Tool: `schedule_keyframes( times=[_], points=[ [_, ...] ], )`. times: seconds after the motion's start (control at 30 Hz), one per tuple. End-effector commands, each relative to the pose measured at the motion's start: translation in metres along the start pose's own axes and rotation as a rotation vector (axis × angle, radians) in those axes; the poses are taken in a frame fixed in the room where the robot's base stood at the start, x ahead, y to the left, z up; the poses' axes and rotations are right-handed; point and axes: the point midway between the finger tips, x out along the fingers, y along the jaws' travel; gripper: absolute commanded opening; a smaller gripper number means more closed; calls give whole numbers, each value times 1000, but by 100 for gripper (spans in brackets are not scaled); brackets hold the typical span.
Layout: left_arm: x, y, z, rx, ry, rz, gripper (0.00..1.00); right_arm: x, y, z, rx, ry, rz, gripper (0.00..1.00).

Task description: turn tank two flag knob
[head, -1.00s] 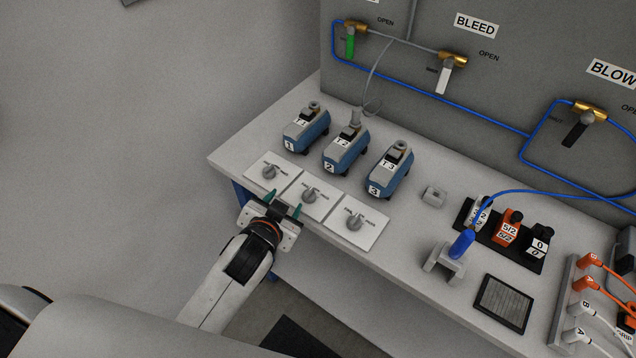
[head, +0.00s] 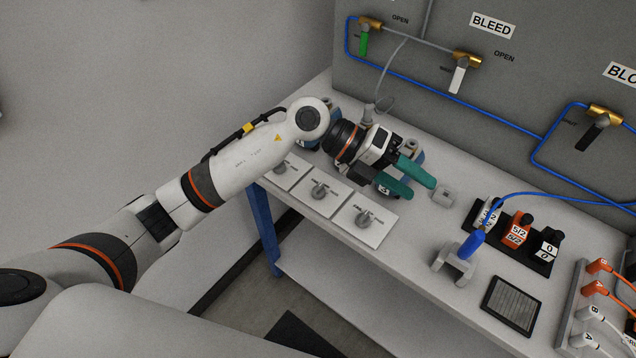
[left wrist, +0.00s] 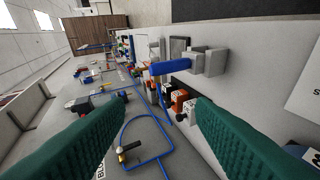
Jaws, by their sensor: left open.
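Three white plates, each with a grey flag knob, lie along the table's front edge. The middle plate's knob (head: 319,190) lines up with tank two and shows clear of my arm in the head view. My left gripper (head: 421,187) is open and empty, above the table beyond and to the right of that knob, over the tank three area. Its green fingers point right, apart from the knobs. My left arm and gripper hide most of the blue tanks. In the left wrist view the open fingers (left wrist: 160,108) frame the back panel; no flag knob is clearly visible there.
A grey stand with a blue handle (head: 472,244), an orange block (head: 519,230) and a dark grooved pad (head: 510,304) are to the right. The upright panel with valves (head: 466,60) and blue tubing stands behind. A small grey block (head: 443,197) is by the fingertips.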

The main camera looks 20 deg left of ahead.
Motion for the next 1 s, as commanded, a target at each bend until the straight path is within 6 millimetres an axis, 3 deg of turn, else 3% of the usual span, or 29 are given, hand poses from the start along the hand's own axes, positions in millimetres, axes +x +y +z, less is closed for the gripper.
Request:
schedule_keyframes(
  times=[0.1, 0.2, 0.3, 0.43, 0.53, 0.67, 1.0],
  points=[
    [-36, -52, -9, 36, -100, -403, 50, 0, 0, 0, 0, -1, 0, 40],
    [-80, -84, -18, 12, -138, -696, 50, 1, 0, 0, 1, -1, 0, 40],
    [-121, -100, -25, -31, -146, -910, 50, 1, 0, 1, 1, -1, 0, 40],
    [-151, -108, -29, -74, -145, -1058, 50, 1, 0, 1, 1, -2, 0, 40],
    [-157, -112, -28, -87, -145, -1092, 50, -1, 0, 1, 1, -2, 0, 40],
    [-150, -125, -25, -91, -149, -1091, 50, -6, 0, 2, 1, -2, 0, 40],
    [-118, -182, -14, -89, -150, -1087, 50, -25, 3, 4, 2, -3, 4, 40]
  ],
)
